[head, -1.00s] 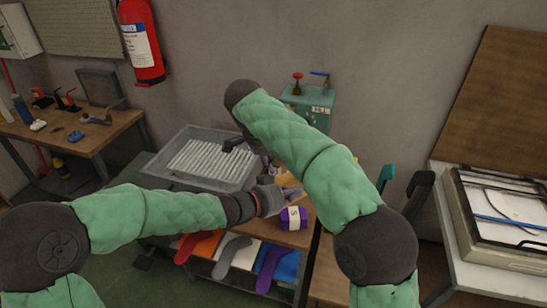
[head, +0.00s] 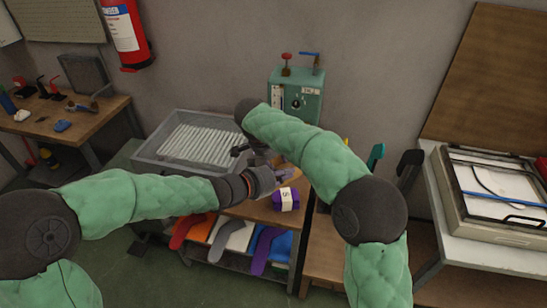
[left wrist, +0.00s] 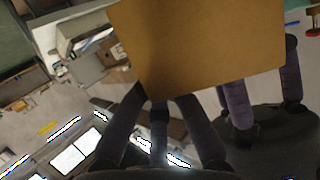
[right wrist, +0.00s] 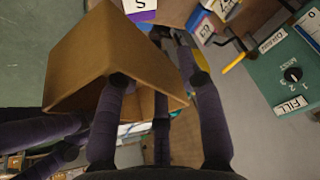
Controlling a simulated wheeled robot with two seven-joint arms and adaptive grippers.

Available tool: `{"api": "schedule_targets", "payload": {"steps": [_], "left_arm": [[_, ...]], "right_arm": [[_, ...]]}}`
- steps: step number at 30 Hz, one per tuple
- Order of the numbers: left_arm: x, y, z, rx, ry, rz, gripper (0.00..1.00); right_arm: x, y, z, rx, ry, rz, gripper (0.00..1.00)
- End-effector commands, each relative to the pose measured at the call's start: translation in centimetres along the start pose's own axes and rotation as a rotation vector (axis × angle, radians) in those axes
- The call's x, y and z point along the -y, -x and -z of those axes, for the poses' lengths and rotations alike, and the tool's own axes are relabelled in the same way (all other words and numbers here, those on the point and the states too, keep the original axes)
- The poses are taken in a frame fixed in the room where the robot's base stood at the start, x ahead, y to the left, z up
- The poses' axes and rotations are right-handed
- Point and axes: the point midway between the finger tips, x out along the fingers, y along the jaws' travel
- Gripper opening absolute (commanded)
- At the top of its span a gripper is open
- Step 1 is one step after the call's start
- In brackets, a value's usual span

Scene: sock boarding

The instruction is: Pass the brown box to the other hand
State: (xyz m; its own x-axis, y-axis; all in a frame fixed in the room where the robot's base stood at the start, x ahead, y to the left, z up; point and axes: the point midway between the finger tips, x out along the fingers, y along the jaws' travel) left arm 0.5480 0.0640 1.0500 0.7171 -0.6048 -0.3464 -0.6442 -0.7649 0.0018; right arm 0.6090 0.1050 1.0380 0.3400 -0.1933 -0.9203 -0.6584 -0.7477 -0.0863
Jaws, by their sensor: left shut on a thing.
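The brown box (left wrist: 215,45) fills the top of the left wrist view, held at its edge by my left gripper (left wrist: 158,98). In the right wrist view the box (right wrist: 100,55) is tilted, with its lower edge among the fingers of my right gripper (right wrist: 160,80). One right finger overlaps the box face; another stands apart past its right corner. The right fingers are spread. In the head view the left gripper (head: 262,180) and right gripper (head: 262,155) are close together above the bench; the box is hidden there.
A purple sock pack (head: 286,199) lies on the wooden bench (head: 255,209) just below the hands. A grey tub (head: 152,163) of white rods stands to the left. A green machine (head: 298,95) stands behind.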

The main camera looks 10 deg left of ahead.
Motion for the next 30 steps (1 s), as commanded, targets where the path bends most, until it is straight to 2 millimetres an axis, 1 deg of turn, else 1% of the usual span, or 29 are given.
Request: {"api": "schedule_targets", "payload": {"steps": [5,8,9,15,17,18,19,30], "left_arm": [[0.02,0.03,0.16,-0.003,-0.002,0.0,0.0],[0.02,0.03,0.17,-0.004,-0.002,0.0,0.0],[0.02,0.03,0.17,-0.003,-0.002,0.0,0.0],[0.01,0.02,0.14,-0.003,-0.002,0.0,0.0],[0.01,0.02,0.13,-0.003,-0.002,0.0,0.18],[0.01,0.02,0.12,-0.003,-0.001,0.0,0.3],[0.01,0.02,0.12,-0.003,-0.001,0.0,0.35],[0.03,0.25,0.1,-0.002,-0.002,0.0,0.35]], "right_arm": [[-0.02,-0.14,-0.06,0.001,0.001,-0.002,0.37],[-0.02,-0.14,-0.07,0.001,0.001,-0.002,0.12],[-0.02,-0.14,-0.07,0.001,0.001,-0.002,0.01],[-0.01,-0.1,-0.07,0.001,0.001,-0.002,0.0],[0.0,-0.08,-0.06,0.001,0.001,-0.001,0.0],[0.0,-0.07,-0.06,0.001,0.001,-0.001,0.0],[0.0,-0.07,-0.06,0.001,0.001,-0.001,0.0],[0.0,-0.05,-0.05,0.0,0.001,-0.001,0.0]]}}
